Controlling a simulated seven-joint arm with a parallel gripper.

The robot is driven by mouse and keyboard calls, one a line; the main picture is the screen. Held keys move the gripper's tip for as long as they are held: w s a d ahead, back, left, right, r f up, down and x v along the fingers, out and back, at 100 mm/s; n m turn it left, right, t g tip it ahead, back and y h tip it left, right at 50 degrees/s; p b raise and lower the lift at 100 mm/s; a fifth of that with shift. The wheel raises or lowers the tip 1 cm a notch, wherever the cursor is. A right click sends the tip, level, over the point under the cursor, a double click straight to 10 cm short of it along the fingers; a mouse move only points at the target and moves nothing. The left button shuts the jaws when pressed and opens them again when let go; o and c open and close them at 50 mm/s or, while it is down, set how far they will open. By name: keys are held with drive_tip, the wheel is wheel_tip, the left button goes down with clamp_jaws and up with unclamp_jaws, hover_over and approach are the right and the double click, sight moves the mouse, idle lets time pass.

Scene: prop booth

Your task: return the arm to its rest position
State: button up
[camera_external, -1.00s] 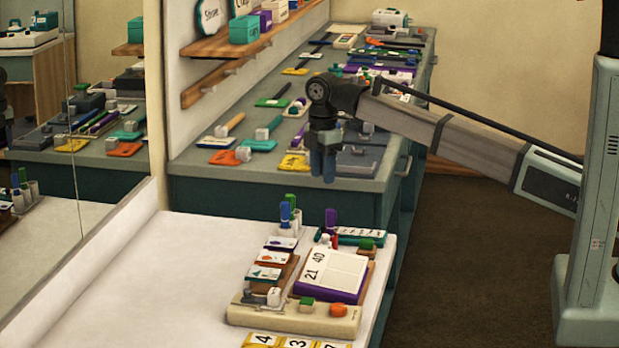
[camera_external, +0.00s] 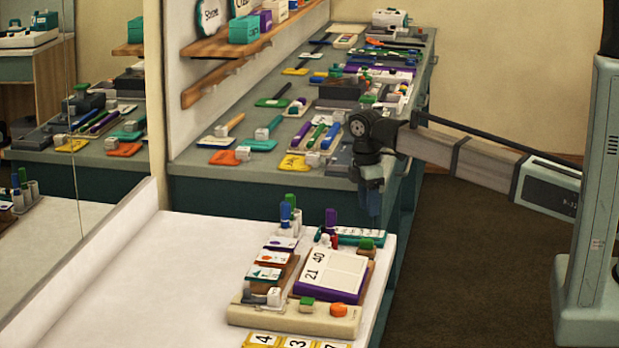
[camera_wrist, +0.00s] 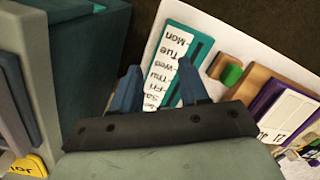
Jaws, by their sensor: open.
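My gripper (camera_external: 374,200) hangs pointing down just off the right front corner of the long counter, beyond the white table's far right corner. In the wrist view my gripper (camera_wrist: 158,88) is open, its two blue fingers apart with nothing held between them. Below and beyond the fingers in that view lies a teal strip with white weekday labels (camera_wrist: 176,55). The same teal strip (camera_external: 362,236) lies at the far edge of the white table in the external view.
The white table (camera_external: 170,270) has a broad bare area at left. The long counter (camera_external: 220,182) holds many small items. Open dark floor (camera_external: 480,260) lies at right.

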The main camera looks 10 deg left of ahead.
drive_tip(key=w+d+f+m+g+h, duration=0.1)
drive_tip(key=w+d+f+m, duration=0.3)
drive_tip(key=d+f, duration=0.8)
drive_tip(key=w+d+f+m+g, duration=0.1)
drive_tip(key=w+d+f+m, duration=0.3)
drive_tip(key=d+f, duration=0.85)
drive_tip(key=w+d+f+m+g+h, duration=0.1)
drive_tip(key=w+d+f+m, duration=0.4)
drive_tip(key=d, duration=1.3)
drive_tip(key=s+d+f+m+g+y, duration=0.1)
drive_tip(key=s+d+f+m, duration=0.3)
drive_tip(key=d, duration=0.5)
drive_tip(key=s+d+f+m+g, duration=0.1)
drive_tip(key=s+d+f+m, duration=0.1)
drive_tip(key=s+d+f, duration=0.55)
drive_tip(key=s+d+f+m+g+y, duration=0.1)
drive_tip(key=s+d+f+m, duration=0.2)
drive_tip(key=s+d, duration=0.7)
drive_tip(key=m, duration=0.2)
drive_tip(key=shift+s+d+m+g+y, duration=0.3)
drive_tip(key=shift+s+y, duration=0.1)
